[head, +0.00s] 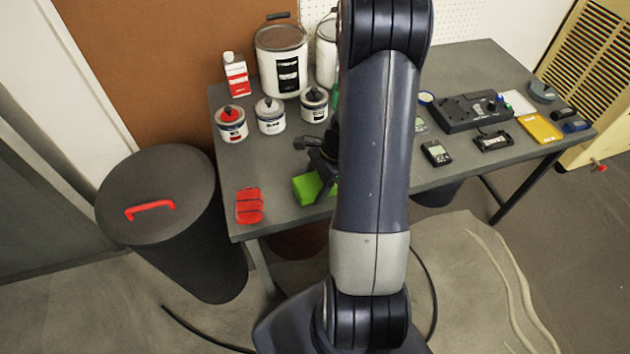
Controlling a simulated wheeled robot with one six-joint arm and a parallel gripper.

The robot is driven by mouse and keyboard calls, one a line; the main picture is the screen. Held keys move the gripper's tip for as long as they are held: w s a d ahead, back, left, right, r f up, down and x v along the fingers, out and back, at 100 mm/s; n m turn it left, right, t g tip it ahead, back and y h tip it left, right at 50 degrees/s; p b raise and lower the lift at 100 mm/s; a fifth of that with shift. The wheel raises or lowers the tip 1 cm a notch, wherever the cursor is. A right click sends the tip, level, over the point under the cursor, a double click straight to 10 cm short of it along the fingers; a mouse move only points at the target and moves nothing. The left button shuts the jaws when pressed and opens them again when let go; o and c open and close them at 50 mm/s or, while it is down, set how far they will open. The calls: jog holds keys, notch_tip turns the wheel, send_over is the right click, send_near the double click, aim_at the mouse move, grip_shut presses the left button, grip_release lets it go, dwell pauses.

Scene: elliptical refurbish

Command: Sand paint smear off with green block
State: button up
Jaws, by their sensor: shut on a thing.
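The green block (307,189) is at the front edge area of the grey table (285,155), left of my arm. My gripper (322,178) is directly at the block and shut on it. My arm hides the right part of the gripper and some of the block. I cannot tell whether the block touches the table top. No paint smear can be made out; part of the table is hidden behind my arm.
A red block (250,206) lies at the table's front left corner. Small paint cans (270,116), a large can (283,62) and a red-white bottle (235,75) stand behind. Electronics (470,112) fill the right side. A dark lidded bin (160,205) stands left.

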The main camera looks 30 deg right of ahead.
jog(key=shift+w+d+r+p, duration=0.1)
jog(key=shift+r+p, duration=0.05)
jog(key=shift+r, duration=0.45)
jog(key=shift+w+r+p, duration=0.1)
jog(key=shift+r+p, duration=0.05)
jog(key=shift+r, duration=0.45)
notch_tip(320, 180, up, 5)
jog(key=p, duration=0.4)
jog(key=shift+r+p, duration=0.2)
jog(key=shift+p, duration=0.1)
jog(key=w+a+n+g+h, duration=0.1)
jog(key=w+a+n, duration=0.1)
jog(key=n, duration=0.4)
jog(key=w+a+f+n+g+h, duration=0.1)
jog(key=w+a+n+g, duration=0.1)
jog(key=a+n, duration=0.3)
jog(key=w+a+n+g+h, duration=0.1)
jog(key=w+a+n+g, duration=0.1)
jog(key=n, duration=0.5)
jog(key=shift+w+a+f+h, duration=0.3)
jog(key=shift+w+a+h, duration=0.1)
jog(key=shift+w+a, duration=0.45)
jog(key=shift+w+a+n+h, duration=0.3)
jog(key=shift+a+n, duration=0.05)
jog(key=shift+n, duration=0.35)
